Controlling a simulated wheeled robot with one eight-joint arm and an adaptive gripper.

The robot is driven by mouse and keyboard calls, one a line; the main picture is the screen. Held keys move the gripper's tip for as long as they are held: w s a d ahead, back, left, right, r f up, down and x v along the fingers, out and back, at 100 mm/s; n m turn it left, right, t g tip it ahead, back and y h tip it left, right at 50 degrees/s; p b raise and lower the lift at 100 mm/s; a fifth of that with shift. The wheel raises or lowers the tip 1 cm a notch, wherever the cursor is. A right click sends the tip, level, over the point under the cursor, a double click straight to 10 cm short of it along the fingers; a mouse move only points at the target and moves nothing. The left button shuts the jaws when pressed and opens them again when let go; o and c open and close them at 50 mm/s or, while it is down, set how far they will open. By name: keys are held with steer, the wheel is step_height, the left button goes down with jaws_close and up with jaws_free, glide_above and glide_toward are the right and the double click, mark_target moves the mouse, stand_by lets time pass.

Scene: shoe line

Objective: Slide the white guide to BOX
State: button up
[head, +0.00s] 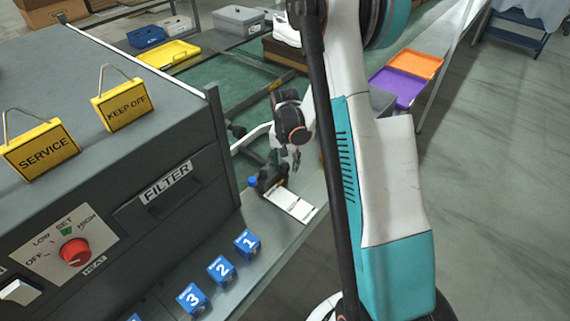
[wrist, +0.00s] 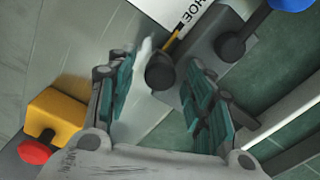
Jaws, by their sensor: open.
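The white guide (head: 251,137) shows in the head view as a pale bar running left from behind my gripper. A pale bar, likely part of it, crosses the lower right of the wrist view (wrist: 288,112). A white label plate (head: 292,204) lies on the line's edge. In the wrist view its visible letters read "HOE" (wrist: 190,18), with a yellow pointer beside it. My gripper (head: 290,163) is open just above the dark pointer block. In the wrist view a round dark knob (wrist: 160,72) sits between the fingertips (wrist: 158,80). I cannot tell whether they touch it.
A grey machine with a red dial (head: 75,252) and yellow signs (head: 122,104) stands at left. Blue numbered cubes (head: 247,243) line its front. Orange (head: 415,63) and purple (head: 398,88) trays lie at right. A red button on a yellow base (wrist: 55,112) shows in the wrist view.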

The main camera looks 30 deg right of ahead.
jaws_close()
steer(key=s+d, duration=0.1)
steer(key=s, duration=0.2)
steer(key=s+d+b, duration=0.1)
steer(key=s, duration=0.1)
steer(key=s+d, duration=0.1)
steer(key=s, duration=0.2)
steer(key=shift+s, duration=0.3)
jaws_free()
steer(key=shift+r, duration=0.1)
step_height(320, 180, up, 12)
stand_by(0.4)
